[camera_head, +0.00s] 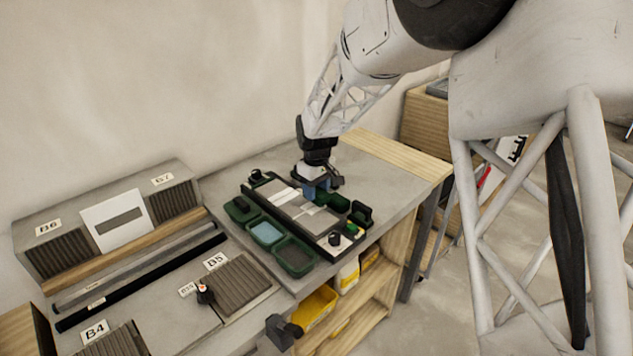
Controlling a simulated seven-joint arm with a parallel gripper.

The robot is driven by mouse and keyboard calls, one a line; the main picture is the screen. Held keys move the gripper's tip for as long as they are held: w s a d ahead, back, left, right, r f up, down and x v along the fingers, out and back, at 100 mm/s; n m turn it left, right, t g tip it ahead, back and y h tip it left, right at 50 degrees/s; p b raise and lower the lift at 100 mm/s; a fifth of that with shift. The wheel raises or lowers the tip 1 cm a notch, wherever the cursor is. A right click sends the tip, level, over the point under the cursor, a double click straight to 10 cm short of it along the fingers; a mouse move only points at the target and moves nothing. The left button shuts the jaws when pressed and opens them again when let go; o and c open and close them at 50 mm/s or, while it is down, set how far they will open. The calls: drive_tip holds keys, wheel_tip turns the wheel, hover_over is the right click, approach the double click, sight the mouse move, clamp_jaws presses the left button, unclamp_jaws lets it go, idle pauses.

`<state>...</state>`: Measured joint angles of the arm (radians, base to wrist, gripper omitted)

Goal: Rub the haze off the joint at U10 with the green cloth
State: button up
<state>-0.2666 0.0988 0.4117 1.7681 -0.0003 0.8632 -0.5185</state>
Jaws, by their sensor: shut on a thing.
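My gripper (318,181) is at the far part of the tile board (281,202), pointing down. It is shut on a small blue-grey thing (311,192), which is low over the pale tiles; I cannot tell whether it touches them. A dark green piece (335,203) lies just right of the gripper; it is too small to tell whether it is a cloth or a tray. The U10 mark and any haze on the joint are too small to make out, and the gripper hides part of the board.
Dark green trays (295,257) line the board's left side, one with a light blue content (265,233). A dark green holder (362,214) stands at the right. Ribbed blocks and a black-knobbed thing (204,293) are nearer left. The grey bench (385,166) is clear behind the board.

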drive_tip(key=shift+f, duration=0.5)
drive_tip(key=shift+f, duration=0.5)
idle(0.9)
drive_tip(key=shift+s+a, duration=0.1)
drive_tip(key=shift+s+a+r, duration=0.1)
drive_tip(key=shift+s+a, duration=0.55)
drive_tip(key=shift+s, duration=0.05)
drive_tip(key=shift+s+a, duration=0.1)
drive_tip(key=shift+a, duration=0.05)
idle(0.3)
drive_tip(key=shift+s+a, duration=0.65)
drive_tip(key=shift+w+d, duration=0.1)
drive_tip(key=shift+d, duration=0.05)
